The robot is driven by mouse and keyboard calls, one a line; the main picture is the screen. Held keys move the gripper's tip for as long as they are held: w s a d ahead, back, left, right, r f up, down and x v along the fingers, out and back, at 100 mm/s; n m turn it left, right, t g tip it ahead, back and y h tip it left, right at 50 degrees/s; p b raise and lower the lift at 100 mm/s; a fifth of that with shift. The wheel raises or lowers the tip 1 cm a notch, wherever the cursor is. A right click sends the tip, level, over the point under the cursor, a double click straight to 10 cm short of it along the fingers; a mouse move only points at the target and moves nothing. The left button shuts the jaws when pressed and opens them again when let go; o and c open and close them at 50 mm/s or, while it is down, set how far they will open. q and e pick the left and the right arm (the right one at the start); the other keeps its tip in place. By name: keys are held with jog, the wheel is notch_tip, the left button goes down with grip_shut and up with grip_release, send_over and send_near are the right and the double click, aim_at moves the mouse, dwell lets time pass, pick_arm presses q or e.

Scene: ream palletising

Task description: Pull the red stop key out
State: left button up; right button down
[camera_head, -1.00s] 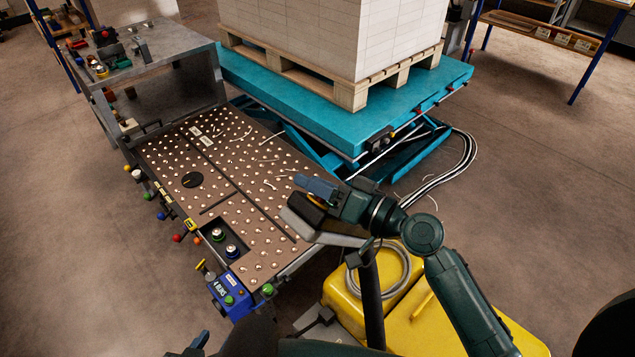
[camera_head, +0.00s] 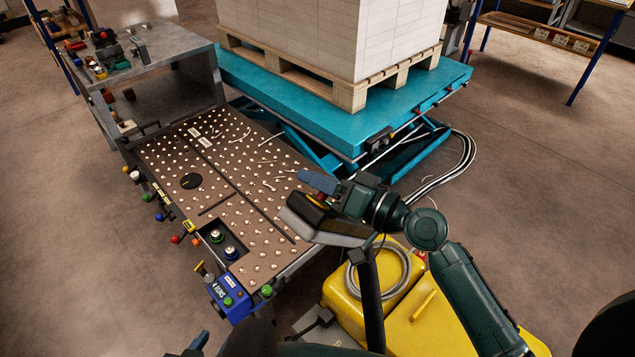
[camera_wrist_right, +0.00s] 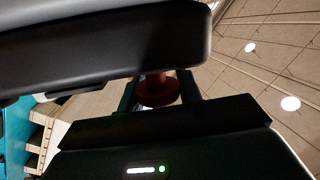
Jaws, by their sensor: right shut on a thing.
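The red stop key (camera_wrist_right: 157,91) shows in the right wrist view as a dark red round knob under the edge of a black box. The fingers of my right gripper (camera_wrist_right: 160,88) stand on both sides of it and are shut on it. In the head view my right gripper (camera_head: 318,183) is at the far side of the grey-black control box (camera_head: 318,222), by a yellow patch (camera_head: 318,199).
The box sits on a dark post beside a yellow cabinet (camera_head: 395,317) with a coiled grey hose. A brown ball-top table (camera_head: 225,185) lies to the left. A teal lift table (camera_head: 430,95) with a loaded pallet stands behind. Open floor lies to the right.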

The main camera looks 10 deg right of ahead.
jog(key=c, duration=0.9)
grip_release()
jog(key=shift+w+d+r, duration=0.1)
jog(key=shift+d, duration=0.05)
jog(key=shift+c, duration=0.2)
pick_arm(q)
jog(key=shift+r, duration=0.15)
pick_arm(e)
jog(key=shift+d, duration=0.1)
pick_arm(q)
jog(key=b, duration=0.1)
jog(key=f+b, duration=0.1)
jog(key=b, duration=0.1)
jog(key=d+f+b, duration=0.1)
jog(key=b, duration=0.1)
jog(key=shift+w+f+n+t+h, duration=0.1)
jog(key=shift+w+n+t+h, duration=0.15)
jog(key=shift+n+t+h, duration=0.05)
pick_arm(e)
jog(key=v, duration=1.3)
